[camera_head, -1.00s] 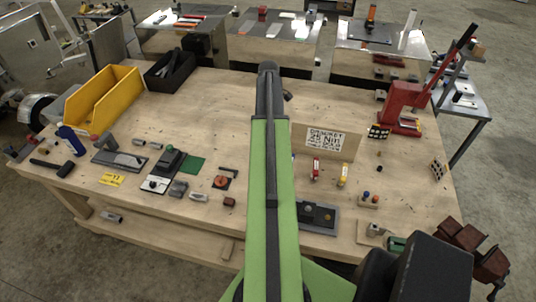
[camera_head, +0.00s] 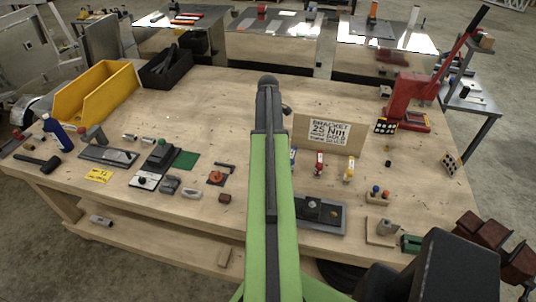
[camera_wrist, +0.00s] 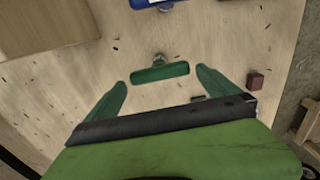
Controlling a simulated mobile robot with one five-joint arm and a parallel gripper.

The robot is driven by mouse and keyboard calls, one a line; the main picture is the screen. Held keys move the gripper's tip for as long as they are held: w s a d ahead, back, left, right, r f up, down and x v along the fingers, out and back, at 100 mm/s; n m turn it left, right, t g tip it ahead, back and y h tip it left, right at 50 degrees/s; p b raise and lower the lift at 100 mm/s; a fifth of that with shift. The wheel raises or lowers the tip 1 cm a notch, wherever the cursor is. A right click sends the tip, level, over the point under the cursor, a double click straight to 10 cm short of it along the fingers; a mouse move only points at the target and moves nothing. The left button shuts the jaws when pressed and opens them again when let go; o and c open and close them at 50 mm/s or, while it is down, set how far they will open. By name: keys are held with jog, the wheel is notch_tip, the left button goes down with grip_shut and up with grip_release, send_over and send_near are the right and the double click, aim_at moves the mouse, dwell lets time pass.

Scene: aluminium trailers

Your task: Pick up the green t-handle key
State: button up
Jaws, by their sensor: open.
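The green t-handle key (camera_wrist: 160,73) shows in the wrist view. Its bar runs crosswise over the wooden bench top, with a short metallic part at its far side. My gripper (camera_wrist: 161,80) is open, with one green finger to the left of the bar and one to the right. The bar lies near the fingertips, and I see no clear contact. I cannot tell the height left between them. In the head view, my green arm covers the middle of the bench, and I see neither the green key nor my fingers.
A blue t-handle (camera_wrist: 150,3) lies beyond the green key. A red handle (camera_head: 319,160) and a yellow handle (camera_head: 349,168) stand before a cardboard sign (camera_head: 330,132). A small brown block (camera_wrist: 255,81) sits right of my right finger. A dark fixture (camera_head: 322,212) is near the front edge.

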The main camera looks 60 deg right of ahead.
notch_tip(320, 180, down, 5)
jog(key=b, duration=0.3)
jog(key=shift+r+b, duration=0.1)
jog(key=shift+b, duration=0.25)
jog(key=shift+r, duration=0.2)
jog(key=shift+c, duration=0.3)
jog(key=c, duration=1.7)
